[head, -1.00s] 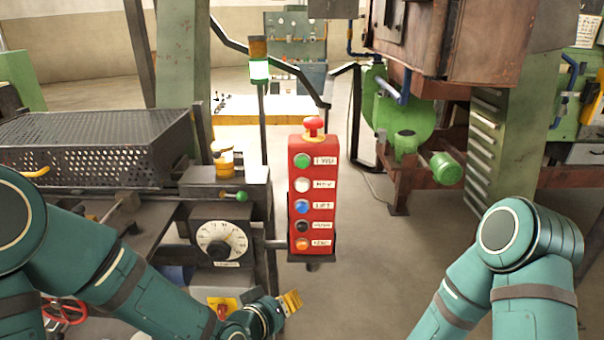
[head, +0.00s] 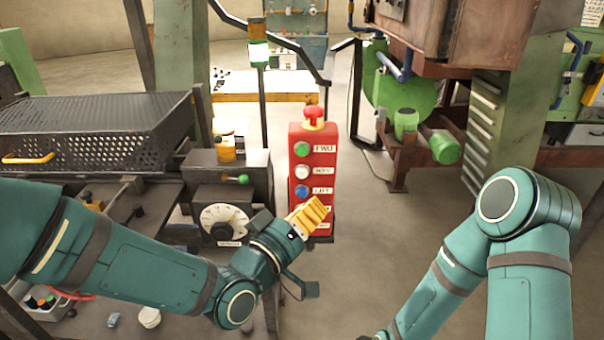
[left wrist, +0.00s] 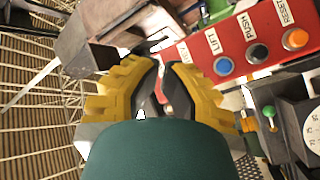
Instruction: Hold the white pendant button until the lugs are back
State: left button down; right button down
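The red pendant (head: 296,215) stands upright in the middle of the head view. Its white button (head: 302,172), labelled REV, sits below the green one and above the blue one. My left gripper (head: 316,211), with yellow fingers, is in front of the pendant's lower part, below the white button, and hides the lower buttons. In the left wrist view the fingers (left wrist: 163,66) look drawn together and empty. There the blue (left wrist: 223,66), black (left wrist: 257,53) and orange (left wrist: 294,38) buttons show to their right; the white one does not. My right gripper is out of view. I cannot make out the lugs.
A dial box (head: 222,218) and a green-knobbed lever (head: 243,180) stand just left of the pendant. A lamp post with a lit lamp (head: 259,55) rises behind. A perforated guard (head: 100,130) fills the left. Floor right of the pendant is clear.

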aim_at(302, 172)
pick_arm(q)
jog(key=shift+w+p, duration=0.45)
jog(key=shift+w, duration=3.85)
jog(key=shift+w, duration=0.15)
jog(key=shift+w+f+b, duration=0.1)
jog(key=shift+w+b, duration=0.15)
jog(key=shift+b, duration=0.1)
jog(key=shift+w, duration=0.55)
dwell(2.7)
